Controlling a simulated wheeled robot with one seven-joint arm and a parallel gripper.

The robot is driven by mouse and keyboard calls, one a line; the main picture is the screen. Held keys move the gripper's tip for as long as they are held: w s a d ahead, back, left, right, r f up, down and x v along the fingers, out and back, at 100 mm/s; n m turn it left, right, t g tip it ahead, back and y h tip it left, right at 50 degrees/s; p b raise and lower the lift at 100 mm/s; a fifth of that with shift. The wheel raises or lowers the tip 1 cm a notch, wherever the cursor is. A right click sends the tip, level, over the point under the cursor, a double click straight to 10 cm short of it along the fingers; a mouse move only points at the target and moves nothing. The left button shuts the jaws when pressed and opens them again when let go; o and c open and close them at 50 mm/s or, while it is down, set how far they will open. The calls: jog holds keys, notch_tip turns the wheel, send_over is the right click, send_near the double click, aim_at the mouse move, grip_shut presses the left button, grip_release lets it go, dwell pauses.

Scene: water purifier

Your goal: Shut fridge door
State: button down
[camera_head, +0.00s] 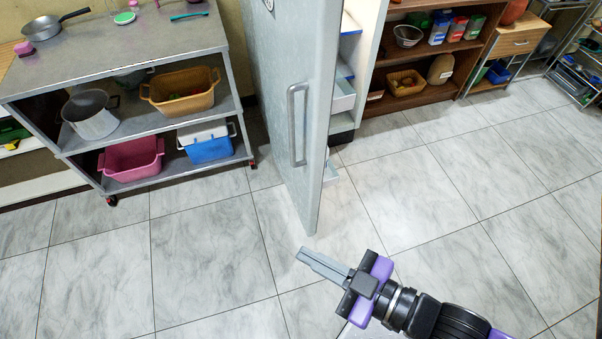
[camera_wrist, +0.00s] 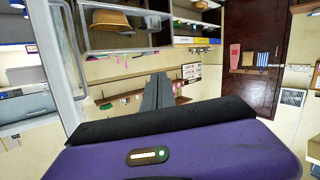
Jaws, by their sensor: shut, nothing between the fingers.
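The fridge door (camera_head: 285,80) stands open in the head view, swung out toward me. Its outer face with a vertical grey handle (camera_head: 297,125) is turned to the left. The fridge body (camera_head: 365,45) is behind it on the right, with white drawers showing inside, partly hidden by the door. My gripper (camera_head: 302,253) is shut and empty, low in front of the door's near bottom edge, with its fingers pointing left. It looks apart from the door. In the wrist view the fingers (camera_wrist: 158,92) are together, with nothing between them.
A grey wheeled shelf cart (camera_head: 130,60) with pans, a basket and tubs stands left of the door. A brown wooden shelf (camera_head: 425,55) stands right of the fridge. The tiled floor (camera_head: 430,200) is clear in front and to the right.

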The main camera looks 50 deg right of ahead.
aim_at(311, 151)
jog(key=w+a+f+n+g+b, duration=0.1)
jog(key=w+f+n+b, duration=0.15)
jog(key=w+f, duration=0.3)
jog(key=w+a+f+n+b, duration=0.1)
jog(key=w+a+f+b, duration=0.1)
jog(key=w+f+b, duration=0.3)
jog(key=w+d+f+n+g+h+b, duration=0.1)
jog(key=w+d+f+h+b, duration=0.1)
jog(key=w+f+h, duration=0.3)
jog(key=w+d+f+n+g+h+b, duration=0.1)
jog(key=w+d+f+h, duration=0.15)
jog(key=w+f, duration=0.4)
jog(key=s+d+r+m+g+h+b, duration=0.3)
jog(key=d+r+m+g+h, duration=0.2)
jog(key=d+r+g+h, duration=0.5)
jog(key=d, duration=0.3)
jog(key=d+t+h, duration=0.1)
jog(key=d, duration=0.3)
jog(key=w+d+t+p, duration=0.1)
jog(key=d, duration=0.2)
jog(key=shift+w+d+f, duration=0.1)
jog(key=shift+d+f, duration=0.05)
jog(key=shift+f, duration=0.2)
jog(key=shift+s+d, duration=0.3)
jog(key=shift+d, duration=0.25)
